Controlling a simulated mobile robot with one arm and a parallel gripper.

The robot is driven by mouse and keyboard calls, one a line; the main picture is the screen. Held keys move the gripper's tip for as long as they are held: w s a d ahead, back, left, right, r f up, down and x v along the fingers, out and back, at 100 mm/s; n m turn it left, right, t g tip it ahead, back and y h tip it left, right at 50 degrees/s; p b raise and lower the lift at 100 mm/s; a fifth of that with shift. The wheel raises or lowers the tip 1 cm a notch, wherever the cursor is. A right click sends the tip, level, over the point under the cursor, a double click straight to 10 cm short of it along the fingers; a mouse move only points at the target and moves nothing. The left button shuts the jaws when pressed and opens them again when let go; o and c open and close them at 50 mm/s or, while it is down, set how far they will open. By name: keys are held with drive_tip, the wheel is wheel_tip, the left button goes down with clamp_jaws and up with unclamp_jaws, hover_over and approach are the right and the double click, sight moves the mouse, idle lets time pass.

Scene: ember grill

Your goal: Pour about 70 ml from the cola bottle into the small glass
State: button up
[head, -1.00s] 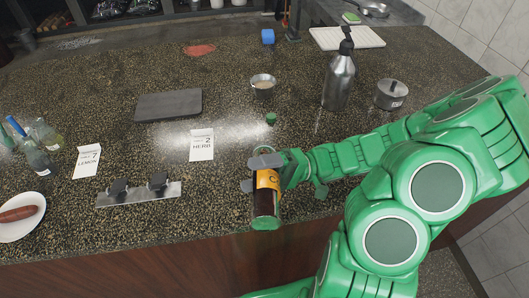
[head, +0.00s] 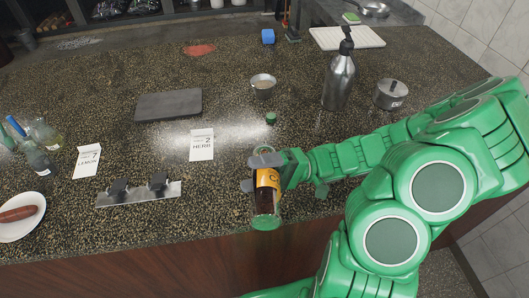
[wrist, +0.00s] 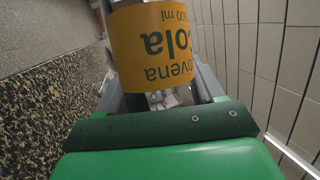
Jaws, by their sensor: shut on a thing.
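My gripper (head: 266,161) is shut on the cola bottle (head: 267,180) near the counter's front edge. The bottle has an orange label, which appears upside down in the wrist view (wrist: 158,45). Dark cola shows just below the label in the head view. Under it is clear glass with a greenish rounded end (head: 265,223). I cannot tell whether this end is the bottle's base or a separate glass. The bottle's mouth is hidden, and I cannot make out the small glass for certain. A green cap (head: 271,118) lies on the counter behind the gripper.
A herb card (head: 202,145) and a metal rack (head: 139,194) stand to the left. A dark slab (head: 169,105) lies farther back.

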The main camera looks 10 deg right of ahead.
drive_tip(key=f+n, duration=0.1)
drive_tip(key=f+n+h, duration=0.1)
drive_tip(key=n, duration=0.1)
drive_tip(key=f+n+g, duration=0.1)
drive_tip(key=shift+s+f+h, duration=0.15)
drive_tip(key=shift+s+h, duration=0.15)
drive_tip(key=shift+h, duration=0.1)
drive_tip(key=shift+s+f+n+h, duration=0.3)
drive_tip(key=shift+f+n+h, duration=0.15)
drive_tip(key=shift+n, duration=0.45)
drive_tip(key=shift+r, duration=0.2)
drive_tip(key=shift+r, duration=0.2)
idle(0.8)
